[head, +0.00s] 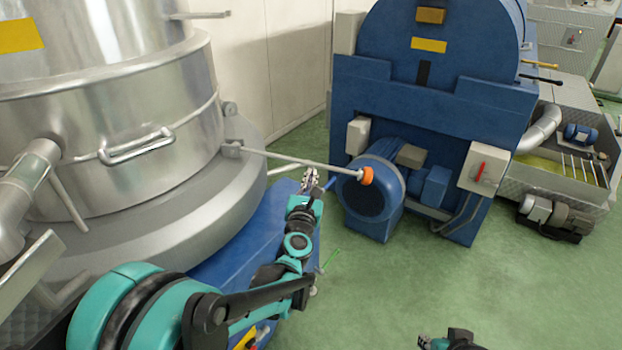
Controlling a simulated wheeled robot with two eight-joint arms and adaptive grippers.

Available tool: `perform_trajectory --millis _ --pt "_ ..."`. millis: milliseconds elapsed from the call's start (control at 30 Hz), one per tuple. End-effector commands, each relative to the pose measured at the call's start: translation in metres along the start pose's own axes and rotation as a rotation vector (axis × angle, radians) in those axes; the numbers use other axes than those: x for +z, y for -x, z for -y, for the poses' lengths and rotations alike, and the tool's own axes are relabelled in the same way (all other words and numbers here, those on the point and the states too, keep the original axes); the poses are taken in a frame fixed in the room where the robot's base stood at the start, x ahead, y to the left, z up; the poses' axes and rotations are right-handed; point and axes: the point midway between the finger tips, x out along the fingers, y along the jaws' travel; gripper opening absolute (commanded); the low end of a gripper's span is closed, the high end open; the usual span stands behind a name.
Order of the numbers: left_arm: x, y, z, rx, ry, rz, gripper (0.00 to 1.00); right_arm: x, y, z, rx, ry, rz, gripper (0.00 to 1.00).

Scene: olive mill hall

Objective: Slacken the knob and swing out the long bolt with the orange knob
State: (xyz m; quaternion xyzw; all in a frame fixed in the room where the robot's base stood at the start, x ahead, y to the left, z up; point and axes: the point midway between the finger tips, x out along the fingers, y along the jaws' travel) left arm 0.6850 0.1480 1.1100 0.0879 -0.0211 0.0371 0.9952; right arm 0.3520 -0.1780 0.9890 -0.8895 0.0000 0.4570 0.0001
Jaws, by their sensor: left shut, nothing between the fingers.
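The long bolt (300,160) is a thin grey rod. It sticks out from a bracket (231,149) on the side of the steel vessel and points right, away from the wall. Its orange knob (367,176) sits at the free end, in front of the blue machine's motor in this view. My left gripper (311,179) is shut and empty. It is just below the rod in the picture, left of the knob; whether it touches the rod I cannot tell. A dark part of my right arm shows at the bottom edge; its fingers are not clear.
The steel vessel (110,120) with a bar handle (137,146) fills the left side. A blue machine (440,110) with a round motor (370,199) stands behind the knob. A grey box with a red lever (484,168) is on its right. The green floor is open at the lower right.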

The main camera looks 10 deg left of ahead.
Motion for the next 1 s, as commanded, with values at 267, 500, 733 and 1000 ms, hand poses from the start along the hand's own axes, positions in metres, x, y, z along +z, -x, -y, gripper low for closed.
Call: perform_trajectory --millis 267,500,733,1000 --pt "0.003 0.0 0.0 0.0 0.0 0.0 0.0 0.0 0.0 0.0 0.0 0.0 0.0 0.32" --pt "0.012 -0.001 0.0 -0.001 0.0 0.0 0.0 -0.004 0.006 0.0 0.0 0.0 0.0 0.32" --pt "0.043 -0.002 0.001 -0.002 -0.001 0.0 0.0 -0.018 0.025 0.0 0.0 0.0 0.0 0.32" --pt "0.041 -0.002 0.001 -0.001 -0.001 0.0 0.0 -0.017 0.023 0.0 0.0 0.0 0.0 0.32"
